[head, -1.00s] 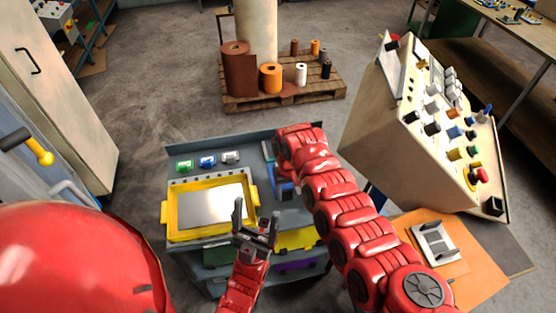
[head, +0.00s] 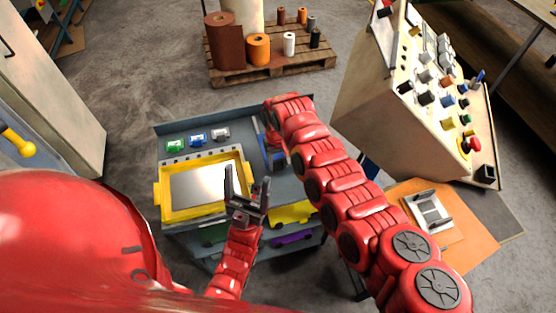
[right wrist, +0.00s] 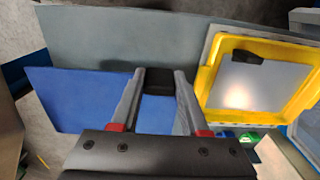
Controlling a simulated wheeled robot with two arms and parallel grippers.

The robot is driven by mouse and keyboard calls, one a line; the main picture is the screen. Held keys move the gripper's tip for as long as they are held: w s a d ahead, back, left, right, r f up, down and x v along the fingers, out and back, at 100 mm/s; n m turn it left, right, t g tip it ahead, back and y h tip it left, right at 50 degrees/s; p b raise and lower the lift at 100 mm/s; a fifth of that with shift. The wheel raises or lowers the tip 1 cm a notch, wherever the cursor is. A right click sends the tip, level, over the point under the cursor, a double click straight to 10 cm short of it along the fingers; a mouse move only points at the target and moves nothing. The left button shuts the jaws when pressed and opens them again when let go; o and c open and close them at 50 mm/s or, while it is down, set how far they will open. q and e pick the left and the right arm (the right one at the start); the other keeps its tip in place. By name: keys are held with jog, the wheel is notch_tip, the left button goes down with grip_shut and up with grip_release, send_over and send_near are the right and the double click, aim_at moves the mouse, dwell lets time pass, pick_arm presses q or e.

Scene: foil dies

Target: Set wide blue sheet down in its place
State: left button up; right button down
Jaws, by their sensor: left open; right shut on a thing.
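The wide blue sheet (right wrist: 75,97) shows in the right wrist view, stretching to the left of my right gripper and between its fingers. My right gripper (right wrist: 160,78) is shut on it at a dark bar, probably its grip. I cannot tell whether the sheet touches the grey top. In the head view my right arm hides most of this spot; some blue (head: 275,155) shows beside it. My left gripper (head: 247,180) is open and empty, in front of the right side of the yellow frame (head: 165,200), which holds a shiny plate (head: 200,186).
The grey cart (head: 165,131) carries green, blue and grey clips (head: 198,138) along its back. Yellow and purple pieces (head: 290,239) show on its lower levels. A control console (head: 400,85) stands at right, an orange board (head: 455,258) below it, and a pallet (head: 270,65) with rolls behind.

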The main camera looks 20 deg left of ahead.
jog(key=shift+f+b, duration=4.05)
jog(key=shift+f, duration=0.9)
jog(key=shift+f+b, duration=0.5)
jog(key=shift+f, duration=0.05)
jog(key=shift+c, duration=1.6)
grip_release()
notch_tip(320, 180, up, 16)
jog(key=b, duration=0.3)
jog(key=shift+b, duration=0.4)
jog(key=shift+r, duration=0.75)
jog(key=shift+f, duration=0.1)
